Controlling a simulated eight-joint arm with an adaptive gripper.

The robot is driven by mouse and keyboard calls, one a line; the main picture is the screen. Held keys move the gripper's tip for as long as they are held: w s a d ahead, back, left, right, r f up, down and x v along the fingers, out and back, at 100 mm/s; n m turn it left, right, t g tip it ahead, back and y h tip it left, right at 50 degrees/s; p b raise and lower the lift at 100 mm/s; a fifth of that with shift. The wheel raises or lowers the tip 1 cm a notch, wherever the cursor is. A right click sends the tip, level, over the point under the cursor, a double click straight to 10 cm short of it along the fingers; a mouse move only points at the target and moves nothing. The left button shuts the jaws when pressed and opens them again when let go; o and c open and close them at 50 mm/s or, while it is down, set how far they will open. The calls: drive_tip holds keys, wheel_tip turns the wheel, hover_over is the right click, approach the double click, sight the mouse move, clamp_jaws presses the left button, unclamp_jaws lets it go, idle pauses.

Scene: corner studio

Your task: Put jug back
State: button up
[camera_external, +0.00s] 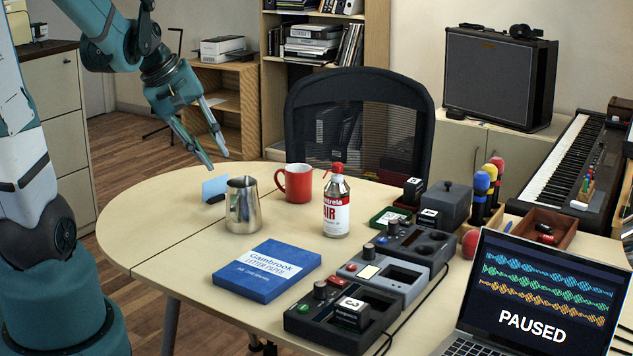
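A metal jug (243,207) stands upright on the light wooden table (160,215), toward its left side. My gripper (219,161) is above and to the left of the jug in the picture, pointing down. Its two fingers are apart and nothing shows between them. It does not appear to touch the jug. The jug's handle is not clearly visible.
A blue card (214,187) stands just behind the jug, and a red mug (296,183) is to its right. A blue book (267,270) lies in front. The table's left end is clear.

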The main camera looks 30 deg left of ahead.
drive_tip(key=s+d+r+m+t+y, duration=0.2)
drive_tip(key=s+d+r+m, duration=0.4)
drive_tip(key=s+r+m, duration=0.2)
drive_tip(key=shift+s+d+m+y, duration=0.2)
drive_tip(key=shift+s+m+y, duration=0.2)
drive_tip(key=shift+m, duration=0.6)
